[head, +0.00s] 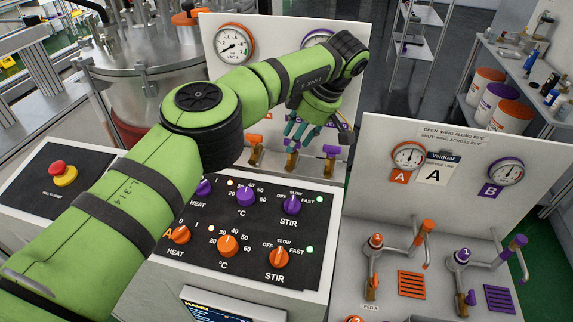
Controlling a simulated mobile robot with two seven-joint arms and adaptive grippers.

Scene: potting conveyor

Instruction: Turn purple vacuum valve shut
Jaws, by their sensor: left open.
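A purple valve wing (331,150) sits on a brass body at the foot of the white back panel (276,28). I cannot tell for sure how its wing lies to the pipe. An orange valve wing (254,140) stands further left. A vacuum gauge with an orange rim (233,42) shows on the panel; a purple-rimmed gauge (318,36) is partly hidden by my arm. My right gripper is out of view.
A black control panel (310,232) with purple and orange knobs lies in front of the valves. A red stop button (58,169) is at left. A second white panel (382,135) with gauges and orange and purple valves stands at right. A steel vessel (150,85) is behind my arm.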

